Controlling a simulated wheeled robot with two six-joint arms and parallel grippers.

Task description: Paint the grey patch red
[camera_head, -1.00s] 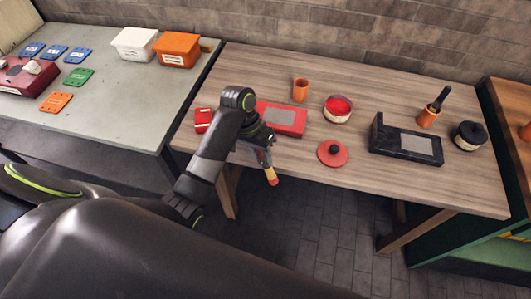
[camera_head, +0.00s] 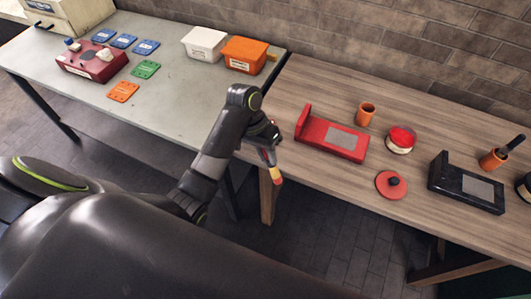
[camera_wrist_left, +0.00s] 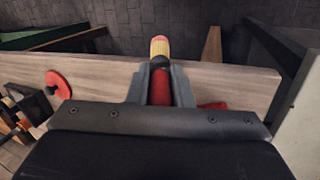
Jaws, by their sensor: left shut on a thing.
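My left gripper (camera_head: 268,152) is shut on a brush with a red handle (camera_wrist_left: 160,88). The brush's yellowish bristle end (camera_wrist_left: 160,48) points away from the gripper, down and forward. The gripper is at the left front edge of the wooden table, left of and apart from the red block (camera_head: 314,131). The red block has a grey patch (camera_head: 347,138) on its flat top and an upright left end. An open pot of red paint (camera_head: 401,139) stands to its right, with its red lid (camera_head: 391,185) lying in front. My right gripper is out of view.
An orange cup (camera_head: 365,114) stands behind the red block. A black block (camera_head: 463,181) with a grey patch and an orange cup with a black brush (camera_head: 493,161) are further right. A grey table (camera_head: 170,98) with bins and coloured plates is at left.

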